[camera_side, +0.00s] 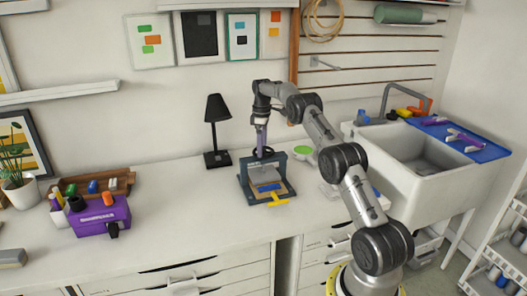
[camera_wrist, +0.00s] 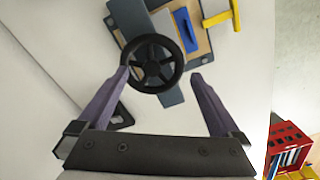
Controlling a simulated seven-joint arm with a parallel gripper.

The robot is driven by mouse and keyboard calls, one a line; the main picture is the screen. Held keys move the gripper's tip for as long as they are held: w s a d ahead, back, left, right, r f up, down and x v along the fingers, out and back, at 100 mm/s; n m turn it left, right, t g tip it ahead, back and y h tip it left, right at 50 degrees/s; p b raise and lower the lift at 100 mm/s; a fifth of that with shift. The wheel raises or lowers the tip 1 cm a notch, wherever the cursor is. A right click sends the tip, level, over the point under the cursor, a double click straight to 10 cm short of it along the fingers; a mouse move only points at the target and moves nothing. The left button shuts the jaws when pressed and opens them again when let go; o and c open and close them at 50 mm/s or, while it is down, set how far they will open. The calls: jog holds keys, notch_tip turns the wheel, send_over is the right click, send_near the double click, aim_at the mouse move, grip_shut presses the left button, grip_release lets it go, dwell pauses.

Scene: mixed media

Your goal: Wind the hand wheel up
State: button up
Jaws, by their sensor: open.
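The black spoked hand wheel (camera_wrist: 153,63) sits on top of a blue-grey press (camera_side: 266,181) on the counter; it also shows small in the side view (camera_side: 265,153). My gripper (camera_wrist: 161,77) points down over the press, its two purple fingers apart. In the wrist view, the wheel's near part lies between the fingertips. The left fingertip overlaps the wheel's left rim, and the right one is a little clear of it. I cannot tell whether either touches. In the side view my gripper (camera_side: 262,146) is just above the wheel, which it partly hides.
A black lamp (camera_side: 217,132) stands behind left, and a green bowl (camera_side: 303,151) behind right. A purple box (camera_side: 100,216) is far left; a sink (camera_side: 430,165) is right.

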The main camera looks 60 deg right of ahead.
jog(key=m, duration=0.2)
jog(key=shift+w+r+m, duration=0.1)
jog(key=shift+w+m, duration=0.05)
jog(key=shift+m, duration=0.15)
